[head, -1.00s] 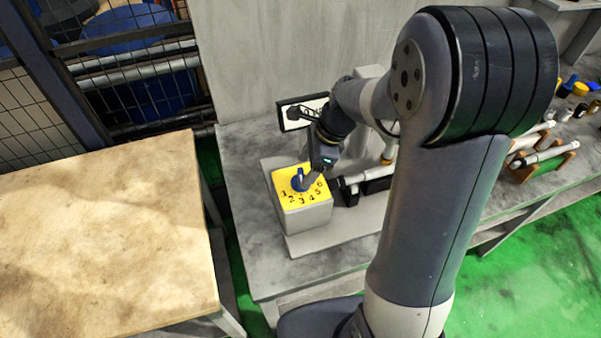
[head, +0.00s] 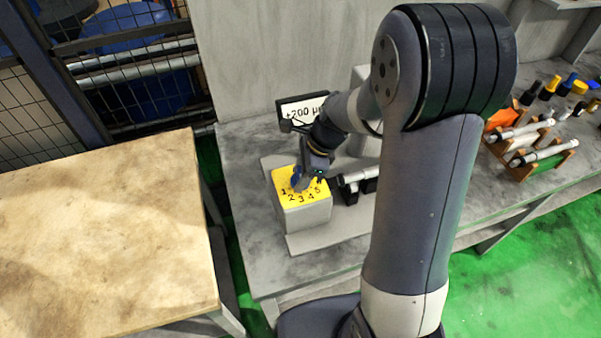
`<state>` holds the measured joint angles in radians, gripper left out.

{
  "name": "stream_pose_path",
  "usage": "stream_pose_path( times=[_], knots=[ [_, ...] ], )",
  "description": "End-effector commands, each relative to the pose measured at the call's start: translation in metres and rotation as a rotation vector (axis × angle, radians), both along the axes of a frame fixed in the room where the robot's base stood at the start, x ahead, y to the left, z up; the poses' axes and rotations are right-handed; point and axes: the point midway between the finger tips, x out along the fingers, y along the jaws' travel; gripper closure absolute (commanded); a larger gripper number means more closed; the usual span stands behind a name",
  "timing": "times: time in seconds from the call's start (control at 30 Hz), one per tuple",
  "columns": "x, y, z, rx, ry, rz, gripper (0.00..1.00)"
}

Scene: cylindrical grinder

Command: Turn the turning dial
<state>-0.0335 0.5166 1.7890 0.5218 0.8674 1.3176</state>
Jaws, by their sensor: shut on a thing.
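The turning dial (head: 296,182) is a small blue knob on the yellow top of a grey box, with black numbers printed around it. The numbers 1 to 5 show on the yellow face (head: 312,195); my gripper covers the upper right part of it. My gripper (head: 299,180) reaches down from above right and is shut on the dial. The fingertips are small and partly hidden by the gripper body. A display (head: 302,110) behind the box reads about "+200 µ", its right end hidden by my arm.
The box stands on a grey plate (head: 302,243) on the grey bench. Right of it lies a light cylinder in dark supports (head: 354,182). Racks with cylinders (head: 541,155) and several coloured knobs stand farther right. A tan table (head: 100,240) is at left.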

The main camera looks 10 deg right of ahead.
Motion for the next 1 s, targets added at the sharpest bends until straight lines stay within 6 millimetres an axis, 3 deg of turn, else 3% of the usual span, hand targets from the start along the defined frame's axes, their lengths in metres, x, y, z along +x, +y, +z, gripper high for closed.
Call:
stream_pose_path(
  times=[0.17,0.47,1.0],
  knots=[
    [-0.0002,0.0000,0.0001,0.000,0.001,0.000,0.77],
    [-0.0001,0.0001,0.0001,0.001,0.002,0.054,0.77],
    [0.0004,0.0005,0.0003,0.001,0.002,0.398,0.77]
  ],
)
